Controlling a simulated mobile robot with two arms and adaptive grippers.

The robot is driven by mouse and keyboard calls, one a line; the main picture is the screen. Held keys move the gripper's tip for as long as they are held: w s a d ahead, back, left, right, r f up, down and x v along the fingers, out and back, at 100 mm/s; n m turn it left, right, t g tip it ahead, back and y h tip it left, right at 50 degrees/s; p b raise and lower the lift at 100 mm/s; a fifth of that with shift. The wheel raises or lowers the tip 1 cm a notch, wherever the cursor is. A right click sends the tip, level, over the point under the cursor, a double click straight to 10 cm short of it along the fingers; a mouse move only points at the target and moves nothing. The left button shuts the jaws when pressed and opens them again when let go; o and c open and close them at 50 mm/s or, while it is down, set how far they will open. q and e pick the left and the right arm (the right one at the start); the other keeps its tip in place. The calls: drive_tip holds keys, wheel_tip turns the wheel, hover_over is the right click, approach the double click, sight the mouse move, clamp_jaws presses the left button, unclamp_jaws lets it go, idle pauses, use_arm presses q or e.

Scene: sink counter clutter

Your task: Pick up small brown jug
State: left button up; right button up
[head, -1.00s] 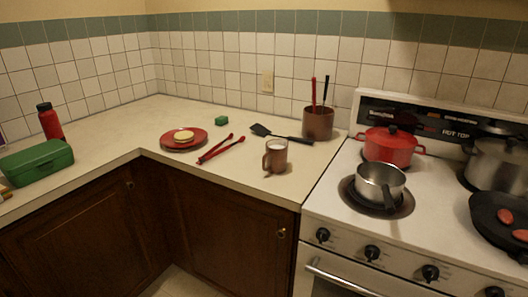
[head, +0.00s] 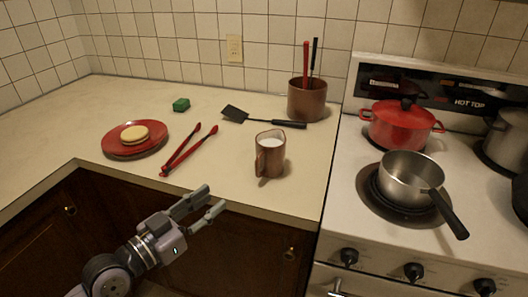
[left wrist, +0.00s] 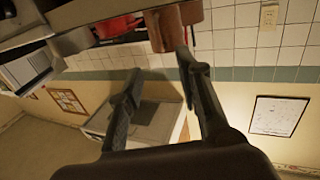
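The small brown jug (head: 271,157) stands upright near the counter's front edge in the head view, with white inside its top and its handle toward the left front. My left gripper (head: 214,198) is in front of the counter edge, left of and nearer than the jug, apart from it. Its two fingers are spread and empty. In the left wrist view the open fingers (left wrist: 160,78) point toward brown shapes at the top; I cannot tell for sure which is the jug. My right gripper is not in view.
A brown crock (head: 306,101) with utensils stands behind the jug. The stove with a saucepan (head: 405,181) and red pot (head: 398,127) is at right.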

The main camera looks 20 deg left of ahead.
sight(256, 172)
use_arm(q)
drive_tip(key=p+x, duration=0.2)
drive_tip(key=x, duration=0.7)
drive_tip(key=shift+w+d, duration=0.2)
drive_tip(key=shift+w, duration=0.1)
drive_tip(key=shift+x, duration=0.9)
drive_tip(key=x, duration=0.4)
drive_tip(key=shift+w+d+f, duration=0.1)
drive_tip(key=shift+d+f, duration=0.1)
drive_tip(key=shift+f, duration=0.15)
drive_tip(key=shift+w, duration=0.1)
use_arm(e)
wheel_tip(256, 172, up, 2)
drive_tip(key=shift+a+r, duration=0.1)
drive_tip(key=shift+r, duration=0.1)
use_arm(q)
drive_tip(key=shift+c, duration=0.4)
clamp_jaws()
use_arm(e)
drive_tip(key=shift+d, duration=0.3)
